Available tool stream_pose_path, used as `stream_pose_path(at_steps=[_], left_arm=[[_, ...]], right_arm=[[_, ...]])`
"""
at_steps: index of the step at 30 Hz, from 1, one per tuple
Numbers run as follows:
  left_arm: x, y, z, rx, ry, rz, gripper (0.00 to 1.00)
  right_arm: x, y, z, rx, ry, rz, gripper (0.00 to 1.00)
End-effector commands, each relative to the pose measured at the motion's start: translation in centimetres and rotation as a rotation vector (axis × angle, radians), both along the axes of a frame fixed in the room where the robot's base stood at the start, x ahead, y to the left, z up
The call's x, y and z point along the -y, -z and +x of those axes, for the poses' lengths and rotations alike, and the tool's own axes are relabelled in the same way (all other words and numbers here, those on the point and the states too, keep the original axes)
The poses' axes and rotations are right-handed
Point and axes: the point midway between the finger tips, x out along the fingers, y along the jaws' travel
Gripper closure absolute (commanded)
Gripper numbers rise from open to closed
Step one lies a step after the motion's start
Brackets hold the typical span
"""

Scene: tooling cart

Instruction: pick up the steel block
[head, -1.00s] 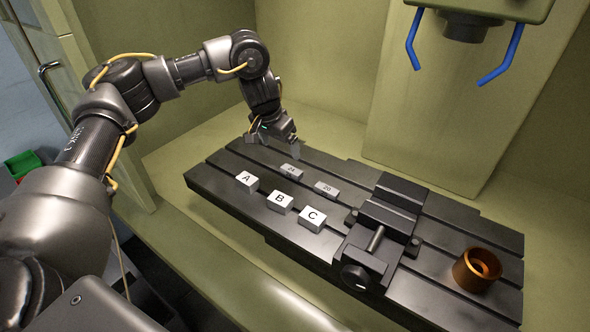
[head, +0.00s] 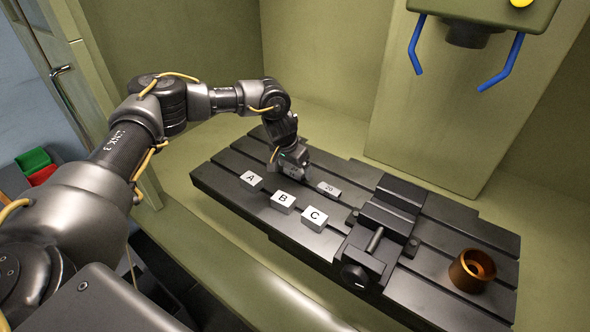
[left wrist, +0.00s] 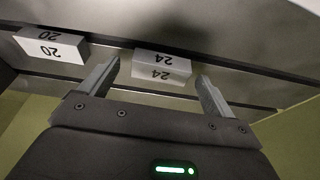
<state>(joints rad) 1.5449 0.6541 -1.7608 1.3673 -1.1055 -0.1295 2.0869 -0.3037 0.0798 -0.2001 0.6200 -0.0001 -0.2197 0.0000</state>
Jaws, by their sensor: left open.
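A light grey block marked 24 (left wrist: 162,66) lies on the dark slotted machine table (head: 222,184). My left gripper (head: 290,178) is low over the table and hides this block in the head view. In the left wrist view its two open fingers (left wrist: 158,82) stand either side of block 24, with nothing seen gripped. A similar grey block marked 20 (head: 328,189) lies just to the right; it also shows in the left wrist view (left wrist: 50,46). No label says which one is steel. My right gripper is not in view.
White-topped blocks A (head: 251,180), B (head: 283,202) and C (head: 314,218) line the table's front. A dark vise (head: 381,230) stands right of them. A copper-coloured ring (head: 472,270) sits at the right end. Blue bent nozzles (head: 502,63) hang from above.

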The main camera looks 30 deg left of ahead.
Motion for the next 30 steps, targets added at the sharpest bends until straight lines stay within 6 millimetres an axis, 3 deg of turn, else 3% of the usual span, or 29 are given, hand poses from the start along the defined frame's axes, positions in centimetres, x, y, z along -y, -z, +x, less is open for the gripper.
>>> stream_pose_path(at_steps=[8,21,30], left_arm=[[0.01,0.40,0.10,0.000,0.000,0.000,0.11],[0.00,0.36,0.10,0.000,0.000,0.000,0.69],[0.02,0.13,0.18,0.003,0.000,-0.001,0.71]], right_arm=[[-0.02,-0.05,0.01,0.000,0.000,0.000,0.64],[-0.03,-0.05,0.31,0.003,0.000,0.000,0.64],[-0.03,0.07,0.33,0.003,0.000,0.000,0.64]])
